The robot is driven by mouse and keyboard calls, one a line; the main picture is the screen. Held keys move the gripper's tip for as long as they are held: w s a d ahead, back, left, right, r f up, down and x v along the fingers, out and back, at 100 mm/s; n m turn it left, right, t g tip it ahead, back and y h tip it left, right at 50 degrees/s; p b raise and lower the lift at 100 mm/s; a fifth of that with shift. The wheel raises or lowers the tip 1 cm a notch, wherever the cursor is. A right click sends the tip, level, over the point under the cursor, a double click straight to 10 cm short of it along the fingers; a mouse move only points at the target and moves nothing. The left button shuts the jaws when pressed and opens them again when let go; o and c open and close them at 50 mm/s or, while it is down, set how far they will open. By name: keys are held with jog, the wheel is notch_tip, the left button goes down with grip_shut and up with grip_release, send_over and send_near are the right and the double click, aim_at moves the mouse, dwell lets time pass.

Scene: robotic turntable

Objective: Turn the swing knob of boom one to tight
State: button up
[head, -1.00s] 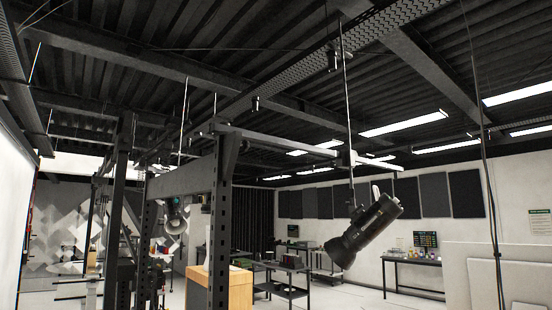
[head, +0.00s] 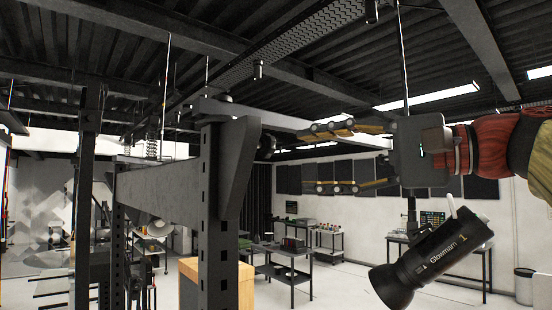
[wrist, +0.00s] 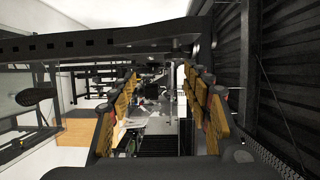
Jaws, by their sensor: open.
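A dark rounded knob (head: 267,145) sticks out at the right side of the bracket at the top of the dark post, in the head view. It looks like the swing knob, but its marks are too small to read. A grey boom (head: 285,120) runs from the post top to the right, passing behind my gripper. My gripper (head: 313,158) is open and empty, with its fingers pointing left toward the knob. A gap remains between fingertips and knob. In the wrist view the two fingers (wrist: 160,95) stand apart; I cannot make out the knob there.
In the wrist view a perforated beam (wrist: 80,45) crosses above. Carts and a wooden box (head: 245,285) stand lower down.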

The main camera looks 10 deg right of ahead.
aim_at(274, 146)
jog(key=shift+y, duration=0.3)
jog(key=shift+w+a+r+p, duration=0.2)
jog(key=shift+w+a+r, duration=0.35)
jog(key=shift+a, duration=0.55)
jog(key=shift+w+a+r+p, duration=0.3)
jog(key=shift+w+a, duration=0.3)
jog(key=shift+a, duration=0.5)
jog(key=shift+w+a+r+p, duration=0.15)
jog(key=shift+w+a+r, duration=0.4)
jog(key=shift+a, duration=0.55)
jog(key=shift+f, duration=0.1)
jog(key=c, duration=0.3)
jog(key=c, duration=0.7)
jog(key=shift+c, duration=0.6)
